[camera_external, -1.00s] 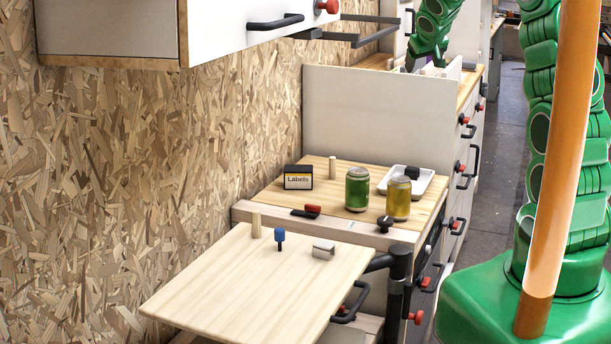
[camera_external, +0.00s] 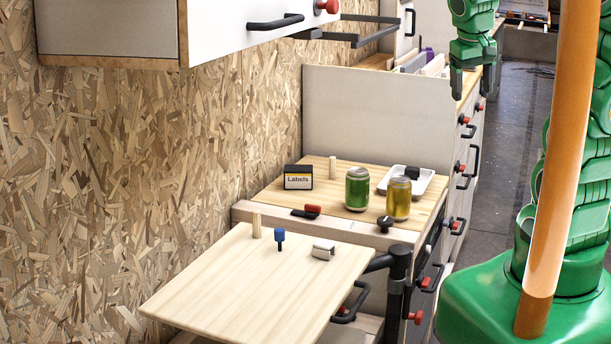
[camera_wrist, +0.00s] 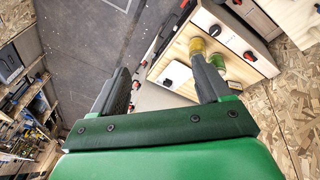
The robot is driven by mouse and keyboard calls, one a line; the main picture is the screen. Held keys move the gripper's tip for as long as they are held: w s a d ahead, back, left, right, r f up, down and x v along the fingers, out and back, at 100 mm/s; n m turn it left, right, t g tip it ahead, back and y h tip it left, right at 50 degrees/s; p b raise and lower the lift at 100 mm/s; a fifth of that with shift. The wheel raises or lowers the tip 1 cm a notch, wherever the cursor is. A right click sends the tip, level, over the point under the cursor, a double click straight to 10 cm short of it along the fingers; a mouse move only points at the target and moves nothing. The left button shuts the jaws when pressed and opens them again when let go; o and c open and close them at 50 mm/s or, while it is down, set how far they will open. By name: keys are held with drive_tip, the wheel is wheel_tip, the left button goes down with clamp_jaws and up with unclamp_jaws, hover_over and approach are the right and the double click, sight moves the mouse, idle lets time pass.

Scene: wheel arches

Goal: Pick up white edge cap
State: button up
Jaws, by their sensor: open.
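A small pale grey-white, bent piece (camera_external: 323,249) lies on the light wooden board (camera_external: 240,290) at the front; it looks like the white edge cap, though I cannot be sure. It stands apart from the other pieces there. My gripper (camera_external: 472,84) is open and empty, pointing down high at the upper right, far from that piece. In the wrist view my gripper (camera_wrist: 160,68) shows two spread dark fingers with nothing between them. I cannot make out the pale piece in the wrist view.
A blue-topped peg (camera_external: 280,238) and a wooden peg (camera_external: 256,225) stand on the board. Behind are a green can (camera_external: 357,189), a yellow can (camera_external: 398,198), a white tray (camera_external: 424,186) and a Labels box (camera_external: 298,178). A cabinet (camera_external: 250,25) hangs above left.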

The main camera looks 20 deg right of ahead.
drive_tip(key=s+a+f+n+g+y, duration=0.15)
drive_tip(key=s+a, duration=0.25)
drive_tip(key=s, duration=0.7)
drive_tip(key=s+a+g+y, duration=0.15)
drive_tip(key=s+a, duration=0.25)
drive_tip(key=s, duration=0.6)
drive_tip(key=n+t+h, duration=0.9)
drive_tip(key=n+h, duration=0.2)
drive_tip(key=n, duration=1)
hover_over(323, 242)
drive_tip(key=s+a, duration=0.3)
drive_tip(key=s, duration=0.1)
wheel_tip(323, 242, down, 18)
drive_tip(key=a+f+n, duration=0.1)
drive_tip(key=f, duration=0.3)
drive_tip(key=s+a+f+n, duration=0.1)
drive_tip(key=f+n, duration=0.1)
drive_tip(key=f, duration=0.2)
drive_tip(key=a+f+n, duration=0.1)
drive_tip(key=f, duration=0.3)
drive_tip(key=shift+s+a+t, duration=0.15)
drive_tip(key=shift+a+t, duration=0.1)
drive_tip(key=shift+t, duration=0.15)
drive_tip(key=shift+f+n, duration=0.35)
drive_tip(key=shift+f, duration=0.05)
drive_tip(key=shift+x, duration=3.85)
drive_tip(key=shift+s, duration=0.15)
